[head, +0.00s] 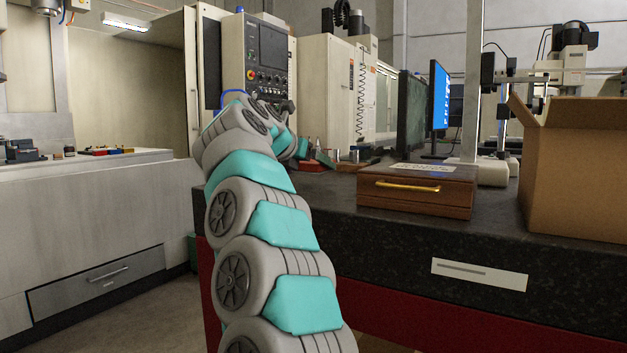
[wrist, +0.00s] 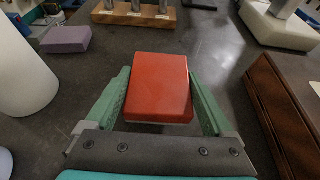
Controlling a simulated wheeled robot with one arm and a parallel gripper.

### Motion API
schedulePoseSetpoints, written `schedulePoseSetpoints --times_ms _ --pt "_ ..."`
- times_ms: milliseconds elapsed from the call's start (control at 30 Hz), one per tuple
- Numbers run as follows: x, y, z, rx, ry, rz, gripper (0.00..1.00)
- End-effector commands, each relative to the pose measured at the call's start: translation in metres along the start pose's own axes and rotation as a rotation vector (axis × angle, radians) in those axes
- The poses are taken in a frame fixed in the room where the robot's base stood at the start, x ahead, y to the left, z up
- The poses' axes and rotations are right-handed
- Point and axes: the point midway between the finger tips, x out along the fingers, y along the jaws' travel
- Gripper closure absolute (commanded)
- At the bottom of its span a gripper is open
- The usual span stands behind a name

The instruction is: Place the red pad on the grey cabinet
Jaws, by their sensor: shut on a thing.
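The red pad (wrist: 158,88) is a flat, rounded block between the two green fingers of my gripper (wrist: 160,95) in the wrist view. My gripper is shut on it, above the dark worktop. In the head view my arm hides most of the gripper, and a bit of red (head: 316,166) shows by its end; I cannot tell if that is the pad. A light grey cabinet-like machine base (head: 95,220) with a drawer stands at the left of the head view. I cannot tell whether it is the grey cabinet.
The dark worktop (head: 420,235) holds a brown wooden box (head: 415,198) with a brass handle and an open cardboard box (head: 580,175) at the right. The wrist view shows a purple block (wrist: 66,40), a wooden holder (wrist: 133,16) and a white cylinder (wrist: 20,70).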

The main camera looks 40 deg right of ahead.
Motion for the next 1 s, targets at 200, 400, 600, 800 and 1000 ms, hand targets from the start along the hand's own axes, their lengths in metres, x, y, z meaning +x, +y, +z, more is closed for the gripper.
schedulePoseSetpoints --times_ms 200,400,600,800,1000 --pt "0.009 0.000 -0.022 -0.005 0.000 -0.002 0.74" --pt "0.011 0.000 -0.028 -0.001 0.000 -0.001 0.74" --pt "0.011 0.000 -0.028 -0.001 0.000 -0.001 0.74" --pt "0.013 0.000 -0.031 -0.001 0.001 -0.001 0.09" --pt "0.013 0.000 -0.031 -0.001 0.001 -0.001 0.00"
